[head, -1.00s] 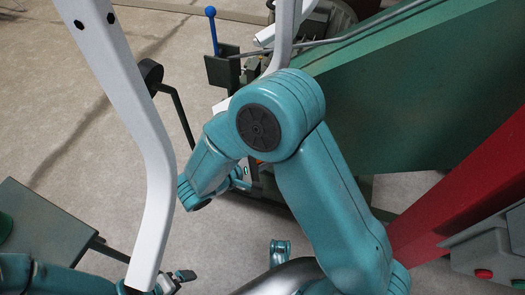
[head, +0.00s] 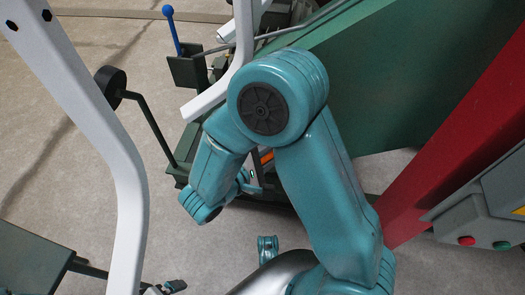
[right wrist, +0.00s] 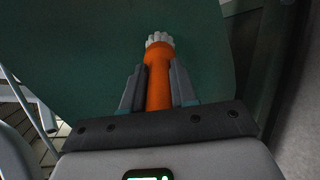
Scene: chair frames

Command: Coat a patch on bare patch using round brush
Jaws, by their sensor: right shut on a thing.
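In the right wrist view my right gripper (right wrist: 160,88) is shut on the orange handle of the round brush (right wrist: 159,75). Its pale bristles (right wrist: 159,40) point away from me, over a dark green surface (right wrist: 95,65). I cannot tell whether the bristles touch it. No bare patch can be made out on the green. In the head view my right arm hides most of the gripper, and a bit of orange (head: 266,156), likely the handle, shows beside it. A dark piece at the lower edge may be my left gripper (head: 174,286); its jaws are unclear.
A white bent chair frame (head: 130,200) stands close on the left. A large green panel (head: 400,90) and a red beam (head: 440,150) fill the right. A grey box with buttons (head: 483,220) is at lower right. A blue-knobbed lever (head: 170,25) stands behind. Floor shows on the left.

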